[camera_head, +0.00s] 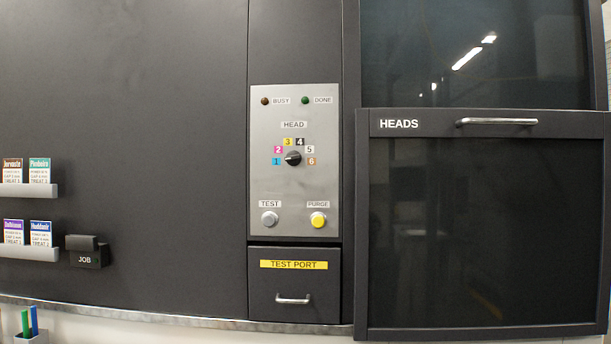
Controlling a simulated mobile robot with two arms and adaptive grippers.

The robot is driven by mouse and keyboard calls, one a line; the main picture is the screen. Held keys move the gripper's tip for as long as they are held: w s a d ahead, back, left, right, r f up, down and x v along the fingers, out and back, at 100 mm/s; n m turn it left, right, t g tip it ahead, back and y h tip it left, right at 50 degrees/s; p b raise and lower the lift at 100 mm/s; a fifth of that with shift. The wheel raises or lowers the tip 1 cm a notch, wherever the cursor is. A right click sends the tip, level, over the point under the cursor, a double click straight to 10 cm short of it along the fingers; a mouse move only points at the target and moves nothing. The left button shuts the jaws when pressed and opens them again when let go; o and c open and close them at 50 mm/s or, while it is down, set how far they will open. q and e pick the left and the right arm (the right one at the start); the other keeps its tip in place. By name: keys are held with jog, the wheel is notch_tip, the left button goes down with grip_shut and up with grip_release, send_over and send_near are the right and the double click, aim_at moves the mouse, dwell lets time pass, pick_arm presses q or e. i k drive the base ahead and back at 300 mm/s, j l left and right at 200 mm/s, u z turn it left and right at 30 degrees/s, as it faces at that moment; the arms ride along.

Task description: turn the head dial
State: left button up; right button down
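The head dial (293,158) is a small black knob on the grey control panel (262,188), under the HEAD label (293,125). A pale pointer mark on the knob faces left, apparently towards the 1. Neither of my grippers shows in the head view, and nothing touches the dial.
TEST (269,219) and yellow PURGE (317,219) buttons sit below the dial. BUSY and DONE lamps look unlit. A TEST PORT drawer (267,291) and HEADS door (480,240) with a protruding handle (497,121) look closed. Card holders (30,254) are at left.

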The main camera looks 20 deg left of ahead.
aim_at(293, 158)
jog(key=j+u, duration=0.15)
jog(key=u, duration=0.3)
jog(key=i+j+u, duration=0.1)
jog(key=u, duration=0.35)
